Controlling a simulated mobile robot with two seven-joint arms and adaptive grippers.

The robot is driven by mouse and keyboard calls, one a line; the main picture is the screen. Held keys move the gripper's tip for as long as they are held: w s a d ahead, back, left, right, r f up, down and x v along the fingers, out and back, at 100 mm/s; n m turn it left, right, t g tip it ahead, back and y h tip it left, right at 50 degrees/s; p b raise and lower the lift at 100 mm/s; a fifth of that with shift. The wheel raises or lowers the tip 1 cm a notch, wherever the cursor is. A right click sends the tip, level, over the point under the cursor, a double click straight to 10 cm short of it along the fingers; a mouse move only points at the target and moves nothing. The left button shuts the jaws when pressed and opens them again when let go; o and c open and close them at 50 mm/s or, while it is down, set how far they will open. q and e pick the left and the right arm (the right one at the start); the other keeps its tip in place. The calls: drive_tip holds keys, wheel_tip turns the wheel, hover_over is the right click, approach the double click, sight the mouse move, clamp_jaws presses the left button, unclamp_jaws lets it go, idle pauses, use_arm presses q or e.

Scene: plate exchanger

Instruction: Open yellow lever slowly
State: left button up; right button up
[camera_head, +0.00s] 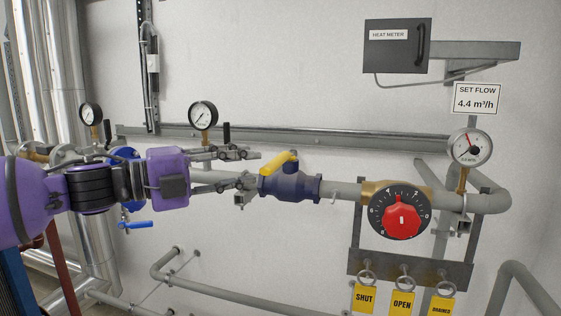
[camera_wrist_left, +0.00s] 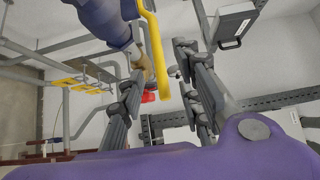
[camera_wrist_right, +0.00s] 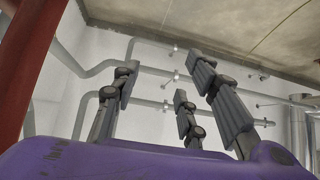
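The yellow lever (camera_head: 278,162) sits on top of the dark blue valve (camera_head: 290,187) in the pipe, slanting from its upper-right pivot down to the left. My left gripper (camera_head: 250,168) is just left of the lever, its fingers spread apart. In the left wrist view the yellow lever (camera_wrist_left: 155,50) reaches down into the gap between the open fingers (camera_wrist_left: 160,90). I see no finger clearly closed on it; contact is hard to tell. My right gripper (camera_wrist_right: 155,88) is open and empty, and shows only in the right wrist view.
Right of the valve are a red dial knob (camera_head: 402,221) and a pressure gauge (camera_head: 469,148). Tags (camera_head: 402,302) hang from a bracket below. A heat meter box (camera_head: 397,47) is above. Another gauge (camera_head: 203,115) and a blue-handled valve (camera_head: 134,225) are near my left arm.

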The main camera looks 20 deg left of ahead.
sight(276, 158)
use_arm(q)
drive_tip(key=w+d+b, duration=0.1)
drive_tip(key=w+b, duration=0.1)
drive_tip(key=w+d+f+b, duration=0.1)
drive_tip(key=d, duration=0.1)
drive_tip(key=shift+w+d+f+b, duration=0.15)
drive_tip(key=shift+w+d+b, duration=0.05)
drive_tip(key=shift+w+b, duration=0.15)
drive_tip(key=shift+w+d+b, duration=0.2)
drive_tip(key=shift+b, duration=0.2)
drive_tip(key=b, duration=0.2)
drive_tip(key=w+b, duration=0.1)
drive_tip(key=b, duration=0.1)
drive_tip(key=shift+w+d+f+b, duration=0.15)
drive_tip(key=shift+w+d+b, duration=0.1)
drive_tip(key=shift+d+b, duration=0.15)
drive_tip(key=shift+d+r+b, duration=0.35)
drive_tip(key=shift+b, duration=0.1)
drive_tip(key=shift+s+d+r, duration=0.15)
drive_tip(key=shift+r, duration=0.15)
use_arm(e)
drive_tip(key=s+d+f+g, duration=0.1)
drive_tip(key=s+f, duration=0.3)
drive_tip(key=f, duration=0.6)
drive_tip(key=shift+s+d+f, duration=0.15)
drive_tip(key=shift+d+f, duration=0.15)
drive_tip(key=shift+f, duration=0.05)
use_arm(q)
drive_tip(key=shift+r, duration=0.1)
